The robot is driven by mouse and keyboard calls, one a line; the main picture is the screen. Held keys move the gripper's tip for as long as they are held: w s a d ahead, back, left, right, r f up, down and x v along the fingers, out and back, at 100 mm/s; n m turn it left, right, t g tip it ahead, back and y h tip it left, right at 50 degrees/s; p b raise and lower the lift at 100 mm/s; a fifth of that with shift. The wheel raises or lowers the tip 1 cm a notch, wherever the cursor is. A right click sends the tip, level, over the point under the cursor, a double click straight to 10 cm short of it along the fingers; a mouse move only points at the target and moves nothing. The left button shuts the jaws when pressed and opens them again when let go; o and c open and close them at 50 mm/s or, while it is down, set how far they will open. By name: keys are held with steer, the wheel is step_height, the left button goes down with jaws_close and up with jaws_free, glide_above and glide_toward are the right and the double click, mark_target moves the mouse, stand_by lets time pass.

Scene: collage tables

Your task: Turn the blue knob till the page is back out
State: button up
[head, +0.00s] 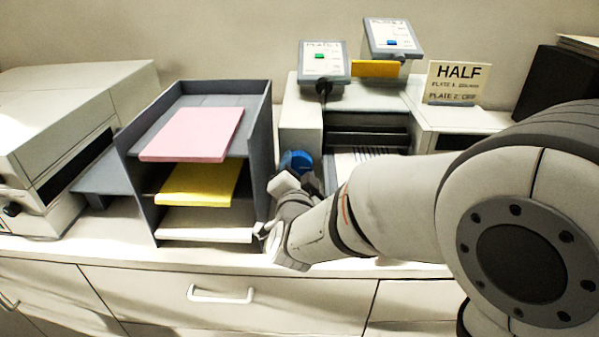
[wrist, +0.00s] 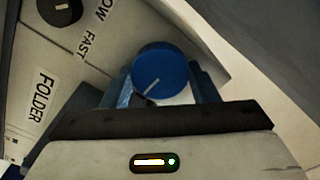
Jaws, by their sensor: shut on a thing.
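The blue knob (head: 296,163) sits low on the left side of the cream machine (head: 300,122). In the wrist view the blue knob (wrist: 160,75) has a pale pointer line slanting to the lower left. My gripper (head: 284,180) is at the knob, and its fingers stand on both sides of it in the wrist view (wrist: 165,88); it is shut on the knob. A white page with dark lines (head: 358,158) shows in the machine's opening; my arm hides its lower part.
A grey tray rack (head: 262,125) with pink, yellow and white stacks stands close left of my gripper. A HALF sign (head: 457,83) and two plate boxes (head: 323,60) stand on top. A dark knob (wrist: 60,10) and FOLDER label (wrist: 40,96) are near the blue knob.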

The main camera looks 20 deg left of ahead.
steer(key=m+b, duration=0.1)
steer(key=b, duration=0.2)
steer(key=f+m+b, duration=0.1)
steer(key=m+b, duration=0.1)
steer(key=b, duration=0.2)
steer(key=m+b, duration=0.3)
steer(key=b, duration=0.3)
steer(key=shift+m, duration=0.4)
steer(key=m+b, duration=0.4)
steer(key=b, duration=0.1)
steer(key=shift+r+b, duration=0.2)
steer(key=shift+b, duration=0.15)
steer(key=shift+r+m+b, duration=0.2)
steer(key=shift+m+b, duration=1.1)
steer(key=shift+m, duration=0.1)
steer(key=shift+r, duration=0.1)
steer(key=o, duration=1)
steer(key=v, duration=0.7)
steer(key=shift+s, duration=0.4)
